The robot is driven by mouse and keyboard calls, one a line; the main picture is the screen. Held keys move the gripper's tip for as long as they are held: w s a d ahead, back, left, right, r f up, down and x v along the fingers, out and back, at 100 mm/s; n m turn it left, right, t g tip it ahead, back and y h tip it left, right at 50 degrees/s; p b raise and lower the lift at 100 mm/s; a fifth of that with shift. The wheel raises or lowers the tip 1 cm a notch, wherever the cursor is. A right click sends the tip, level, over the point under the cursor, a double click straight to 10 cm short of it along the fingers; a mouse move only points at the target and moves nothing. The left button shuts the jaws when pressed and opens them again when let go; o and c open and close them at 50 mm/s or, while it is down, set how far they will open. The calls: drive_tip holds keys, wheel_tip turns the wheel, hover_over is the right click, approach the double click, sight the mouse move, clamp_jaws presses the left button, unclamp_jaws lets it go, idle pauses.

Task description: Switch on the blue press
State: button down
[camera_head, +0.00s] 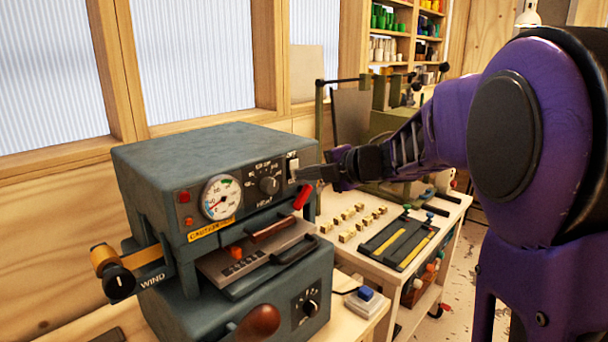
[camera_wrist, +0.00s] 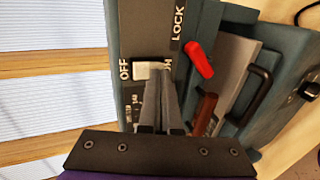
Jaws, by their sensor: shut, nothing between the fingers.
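The blue press (camera_head: 190,155) stands on the bench at the left, a blue-grey box with a gauge and a dial on its front. A white switch (camera_head: 293,168) sits at the right end of its front panel. My gripper (camera_head: 300,174) is shut and empty, its tips at this switch.
A red lever (camera_head: 302,197) and a brown handle (camera_head: 272,229) stick out below the switch. A black handle (camera_head: 295,250) is lower. A cart (camera_head: 400,268) with small brass type blocks stands to the right, with a green machine behind it.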

idle(0.4)
drive_tip(key=shift+a+f+b, duration=0.1)
drive_tip(key=shift+f+b, duration=0.3)
drive_tip(key=shift+b, duration=0.65)
drive_tip(key=t+y+b, duration=0.1)
drive_tip(key=b, duration=0.2)
drive_tip(key=shift+w+a+f, duration=0.15)
drive_tip(key=shift+p, duration=0.35)
drive_tip(key=shift+a+f, duration=0.15)
